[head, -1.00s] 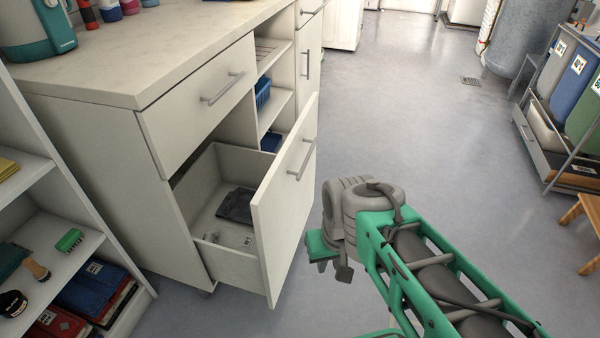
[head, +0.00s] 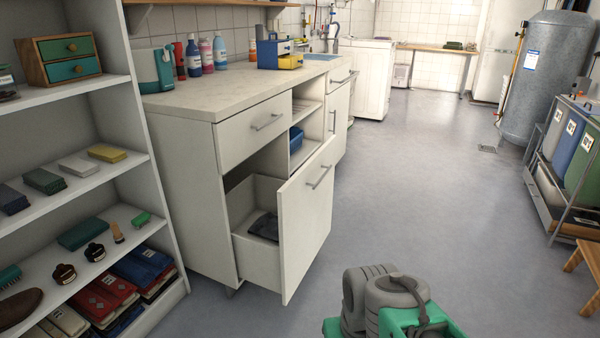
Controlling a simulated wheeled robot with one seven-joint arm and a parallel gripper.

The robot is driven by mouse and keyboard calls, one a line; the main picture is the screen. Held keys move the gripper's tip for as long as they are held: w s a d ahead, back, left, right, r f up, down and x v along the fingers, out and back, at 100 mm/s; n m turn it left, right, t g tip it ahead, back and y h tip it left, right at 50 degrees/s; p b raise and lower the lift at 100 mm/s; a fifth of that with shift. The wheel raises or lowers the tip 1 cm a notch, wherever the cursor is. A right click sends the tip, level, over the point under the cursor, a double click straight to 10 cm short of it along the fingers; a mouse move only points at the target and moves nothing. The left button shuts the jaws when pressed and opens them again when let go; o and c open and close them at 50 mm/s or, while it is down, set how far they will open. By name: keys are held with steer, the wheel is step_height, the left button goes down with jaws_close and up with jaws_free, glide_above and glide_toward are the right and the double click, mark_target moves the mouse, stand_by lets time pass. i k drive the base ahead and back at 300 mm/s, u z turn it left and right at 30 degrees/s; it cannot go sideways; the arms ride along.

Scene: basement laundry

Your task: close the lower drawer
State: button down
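The lower drawer (head: 306,228) of the white cabinet (head: 190,200) is pulled well out. Its tall white front carries a grey bar handle (head: 320,177). A dark flat item (head: 264,227) lies inside the drawer. The upper drawer (head: 252,134) above it is shut. My arm's grey and green end part shows at the bottom of the head view, in front of the drawer and to its right, apart from it. The gripper's fingertips cannot be made out.
A white shelf unit (head: 155,130) with brushes, boxes and folded cloths stands left of the cabinet. Bottles and a teal container (head: 150,70) stand on the countertop (head: 200,95). Bins (head: 567,140) and a wooden stool (head: 588,255) are at right. The grey floor between is clear.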

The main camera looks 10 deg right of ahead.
mark_target(302, 204)
steer(key=u, duration=0.6)
steer(key=i, duration=1.15)
steer(key=z, duration=0.35)
